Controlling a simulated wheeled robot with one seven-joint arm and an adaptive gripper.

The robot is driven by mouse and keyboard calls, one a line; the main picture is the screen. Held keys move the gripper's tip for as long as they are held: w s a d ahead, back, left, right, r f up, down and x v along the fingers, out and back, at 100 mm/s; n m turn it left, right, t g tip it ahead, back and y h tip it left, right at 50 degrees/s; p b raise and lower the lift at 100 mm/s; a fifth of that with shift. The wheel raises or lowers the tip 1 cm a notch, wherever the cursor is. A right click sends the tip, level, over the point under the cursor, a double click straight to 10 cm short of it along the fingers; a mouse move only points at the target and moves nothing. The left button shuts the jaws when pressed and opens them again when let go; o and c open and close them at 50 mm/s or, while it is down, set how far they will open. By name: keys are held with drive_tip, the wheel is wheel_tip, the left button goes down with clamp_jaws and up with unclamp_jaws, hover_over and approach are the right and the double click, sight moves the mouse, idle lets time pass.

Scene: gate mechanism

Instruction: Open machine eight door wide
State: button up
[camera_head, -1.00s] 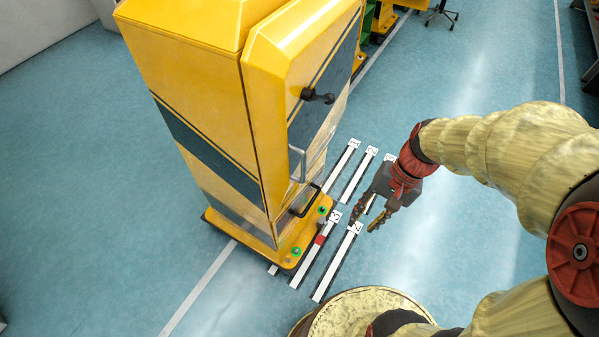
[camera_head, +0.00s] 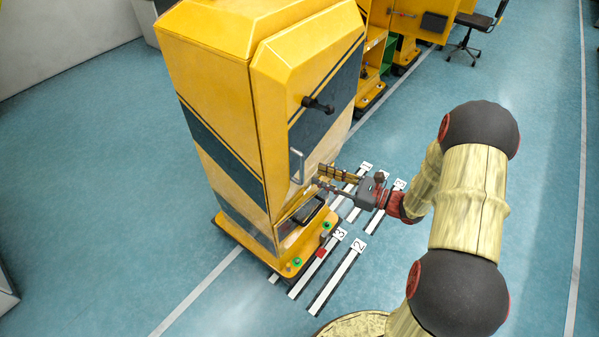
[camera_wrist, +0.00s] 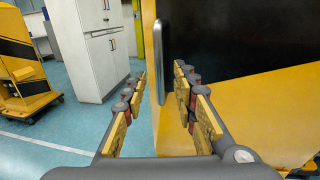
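The yellow machine (camera_head: 228,125) stands at the centre of the head view; no number eight can be read on it. Its front door (camera_head: 283,95), with a dark panel, looks shut. A black lever (camera_head: 318,104) sits high on the door, and a silver vertical handle (camera_head: 297,166) sits lower, near its left edge. My gripper (camera_head: 325,178) is at the door front, by the lower end of the handle. In the wrist view the handle (camera_wrist: 160,62) stands in the gap between my spread fingers (camera_wrist: 159,78), with no clear contact.
A black tray-like part (camera_head: 307,211) and the machine's base with green buttons (camera_head: 297,262) are below my gripper. Numbered white floor strips (camera_head: 325,268) lie in front. More yellow machines (camera_head: 408,28) and a chair (camera_head: 473,30) stand behind. Blue floor is clear at right.

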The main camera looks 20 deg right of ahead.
hover_over(302, 183)
drive_tip(key=shift+w+d, duration=0.1)
drive_tip(key=shift+w, duration=0.3)
drive_tip(key=shift+c, duration=0.3)
clamp_jaws()
idle(0.6)
